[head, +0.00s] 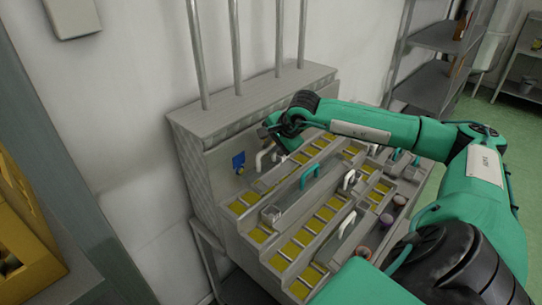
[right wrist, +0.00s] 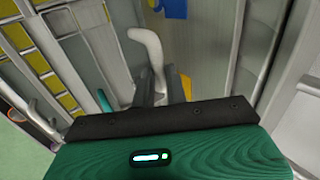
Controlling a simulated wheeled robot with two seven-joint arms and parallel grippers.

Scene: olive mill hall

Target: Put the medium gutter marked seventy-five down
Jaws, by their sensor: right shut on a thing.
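My right gripper (head: 272,137) reaches over the upper left of a stepped metal unit (head: 208,181). It is shut on an upright white handle (head: 261,161); in the right wrist view the handle (right wrist: 148,48) rises between the fingers (right wrist: 163,92). The handle seems to belong to a grey gutter (head: 278,177) on the upper step; whether it rests or is lifted slightly I cannot tell. No marking seventy-five is readable. Other gutters have a teal handle (head: 309,174) and a white handle (head: 347,223). My left gripper is not in view.
Rows of yellow-bottomed compartments (head: 303,237) cover the steps. A blue tag (head: 238,160) is on the unit's left back face. Small dark-lidded jars (head: 385,221) stand at the right. Vertical pipes (head: 238,50) rise behind. A yellow crate (head: 22,240) is at far left.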

